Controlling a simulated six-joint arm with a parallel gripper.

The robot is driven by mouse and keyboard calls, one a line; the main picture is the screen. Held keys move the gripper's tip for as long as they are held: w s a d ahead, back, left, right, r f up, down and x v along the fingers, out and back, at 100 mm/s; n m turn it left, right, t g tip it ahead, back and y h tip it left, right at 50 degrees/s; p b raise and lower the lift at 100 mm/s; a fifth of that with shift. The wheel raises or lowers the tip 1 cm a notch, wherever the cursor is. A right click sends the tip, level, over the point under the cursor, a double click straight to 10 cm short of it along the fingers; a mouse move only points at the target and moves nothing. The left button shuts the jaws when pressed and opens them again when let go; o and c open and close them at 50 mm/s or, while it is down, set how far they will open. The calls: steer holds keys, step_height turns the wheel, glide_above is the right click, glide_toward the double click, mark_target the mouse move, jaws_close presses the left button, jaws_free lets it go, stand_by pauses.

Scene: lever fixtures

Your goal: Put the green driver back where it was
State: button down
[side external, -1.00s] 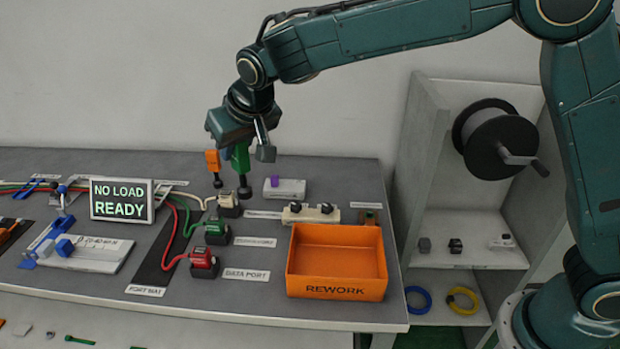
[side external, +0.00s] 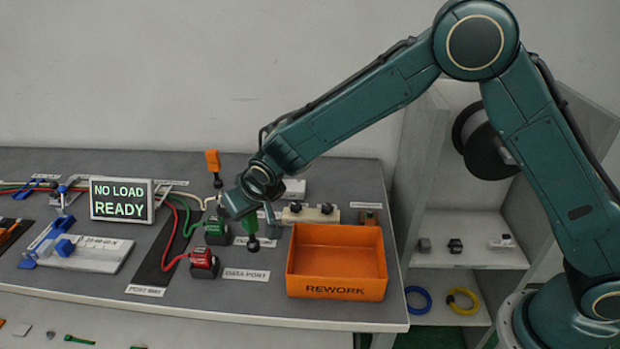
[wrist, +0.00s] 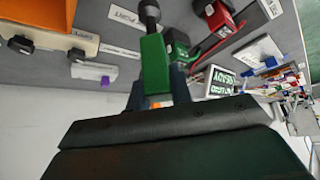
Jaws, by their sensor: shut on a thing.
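The green driver (side external: 250,222) hangs upright in my gripper (side external: 246,212), with its black tip pointing down above the bench, left of the orange tray. My gripper is shut on its green body. In the wrist view the driver's green body (wrist: 155,65) sits between the fingers (wrist: 158,92), with the dark tip reaching to the top edge. The fingertips are partly hidden by the wrist in the side view. Whether the tip touches the bench is hard to tell.
The orange REWORK tray (side external: 336,280) stands to the right. Green (side external: 215,232) and red (side external: 203,263) plug blocks sit to the left. A pale block with black knobs (side external: 310,214) is behind the tray. An orange driver (side external: 213,162) stands upright farther back. The NO LOAD READY display (side external: 121,199) is left.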

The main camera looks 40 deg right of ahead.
mark_target(248, 226)
steer(key=shift+f, duration=2.2)
steer(key=shift+f, duration=0.1)
steer(key=c, duration=1.3)
jaws_free()
steer(key=shift+o, duration=0.2)
steer(key=v, duration=1.2)
